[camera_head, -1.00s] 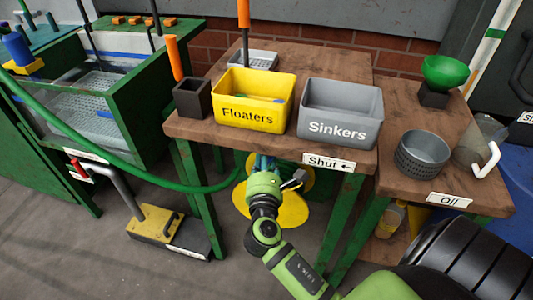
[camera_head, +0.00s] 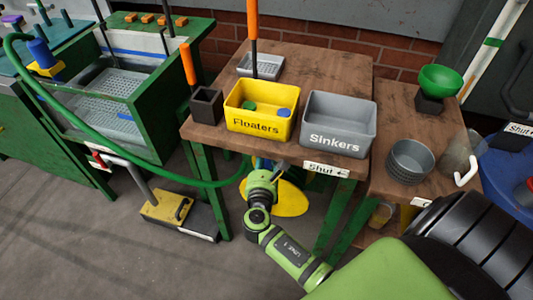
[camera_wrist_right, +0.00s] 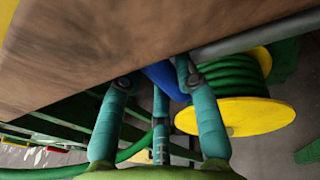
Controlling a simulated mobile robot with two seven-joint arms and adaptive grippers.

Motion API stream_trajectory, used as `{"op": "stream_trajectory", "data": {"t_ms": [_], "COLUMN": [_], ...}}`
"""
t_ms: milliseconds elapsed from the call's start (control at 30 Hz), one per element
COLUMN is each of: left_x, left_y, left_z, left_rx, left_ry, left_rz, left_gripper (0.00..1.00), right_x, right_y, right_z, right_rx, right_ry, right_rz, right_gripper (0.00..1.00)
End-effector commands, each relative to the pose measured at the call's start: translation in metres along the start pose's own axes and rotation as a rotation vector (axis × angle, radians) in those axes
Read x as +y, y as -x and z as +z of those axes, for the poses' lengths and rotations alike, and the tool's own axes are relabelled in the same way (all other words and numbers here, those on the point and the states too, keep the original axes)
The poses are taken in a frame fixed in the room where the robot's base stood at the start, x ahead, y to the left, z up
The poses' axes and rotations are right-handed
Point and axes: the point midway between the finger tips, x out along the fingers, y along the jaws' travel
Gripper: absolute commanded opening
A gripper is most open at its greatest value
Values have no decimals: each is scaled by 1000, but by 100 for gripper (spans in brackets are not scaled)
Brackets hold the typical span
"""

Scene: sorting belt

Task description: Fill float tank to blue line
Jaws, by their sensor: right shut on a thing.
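The float tank (camera_head: 165,115) is a green-framed, clear-fronted tank at the left of the head view. A blue line (camera_head: 138,53) runs across its upper part; the water level is unclear. A green hose (camera_head: 130,168) runs from a yellow-flanged reel (camera_head: 291,200) under the middle table to the left, past the tank front. My right gripper (camera_head: 262,163) is below that table's front edge. In the right wrist view its teal fingers (camera_wrist_right: 165,85) are shut on a blue piece (camera_wrist_right: 164,79), which they partly hide; a grey pipe (camera_wrist_right: 245,40) is beside it. My left gripper is out of view.
A Floaters bin (camera_head: 245,122) and a Sinkers bin (camera_head: 338,143) stand on the wooden table above my gripper, with a "Shut" label (camera_head: 326,170) on its edge. A yellow-and-grey pedal (camera_head: 165,208) with a pipe is on the floor. The floor at front left is clear.

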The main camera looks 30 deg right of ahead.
Motion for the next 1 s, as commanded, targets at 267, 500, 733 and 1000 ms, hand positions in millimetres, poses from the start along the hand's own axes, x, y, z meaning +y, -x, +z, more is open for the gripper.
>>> {"op": "stream_trajectory", "data": {"t_ms": [267,500,733,1000], "left_x": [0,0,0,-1], "left_y": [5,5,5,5], "left_z": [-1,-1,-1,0], "left_rx": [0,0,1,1], "left_ry": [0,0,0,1], "left_rz": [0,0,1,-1], "left_gripper": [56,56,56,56], "right_x": [-3,-3,-2,0], "right_y": [-3,-3,-2,2], "right_z": [4,4,2,1], "right_rx": [-7,-8,-3,2], "right_ry": [38,39,36,32], "right_rz": [-14,-14,-10,-6], "right_gripper": [0,0,56,56]}}
